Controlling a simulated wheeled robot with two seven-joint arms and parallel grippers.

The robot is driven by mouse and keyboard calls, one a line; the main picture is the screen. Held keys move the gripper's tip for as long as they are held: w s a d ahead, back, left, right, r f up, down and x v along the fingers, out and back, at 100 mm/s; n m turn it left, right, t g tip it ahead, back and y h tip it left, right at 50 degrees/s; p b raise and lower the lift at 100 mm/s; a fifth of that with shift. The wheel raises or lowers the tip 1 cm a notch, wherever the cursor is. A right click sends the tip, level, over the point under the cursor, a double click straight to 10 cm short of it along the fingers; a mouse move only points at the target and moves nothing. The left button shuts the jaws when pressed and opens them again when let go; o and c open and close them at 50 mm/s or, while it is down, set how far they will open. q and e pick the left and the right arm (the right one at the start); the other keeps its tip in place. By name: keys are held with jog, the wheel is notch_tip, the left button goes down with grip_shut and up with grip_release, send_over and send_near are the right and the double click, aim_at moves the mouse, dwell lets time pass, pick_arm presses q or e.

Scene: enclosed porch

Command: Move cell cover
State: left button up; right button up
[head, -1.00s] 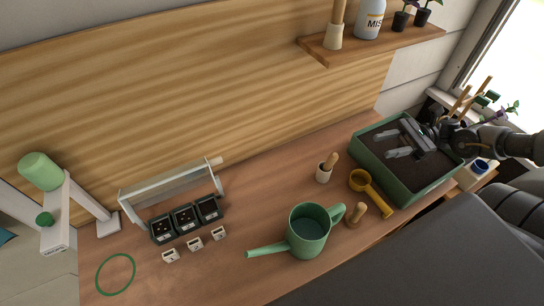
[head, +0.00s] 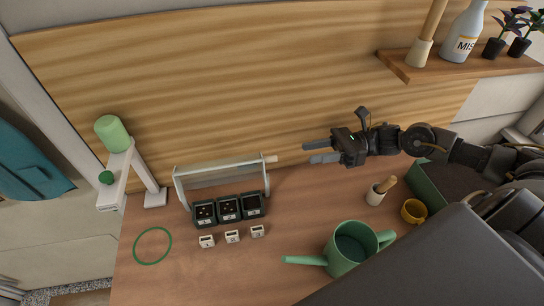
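The cell cover (head: 222,179) looks like a clear panel in a pale frame, with a short wooden peg (head: 270,159) at its upper right corner. It stands tilted just behind several black cells (head: 229,208) with dark contents. My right gripper (head: 309,153) reaches in from the right, fingers pointing left. Its two fingers are apart with nothing between them. It is a short way right of the peg and not touching it. My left gripper is not in view.
Small white tags (head: 232,237) lie in front of the cells. A green ring (head: 152,246) and a white stand with a green top (head: 113,132) are at left. A green watering can (head: 352,246), a small pot (head: 376,196), a yellow scoop (head: 413,211) and a green soil tray (head: 428,187) are at right.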

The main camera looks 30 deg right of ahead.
aim_at(276, 158)
jog(key=shift+p+x, duration=2.2)
jog(key=shift+x, duration=2.95)
jog(key=shift+c, duration=0.4)
jog(key=shift+d, duration=0.1)
grip_shut()
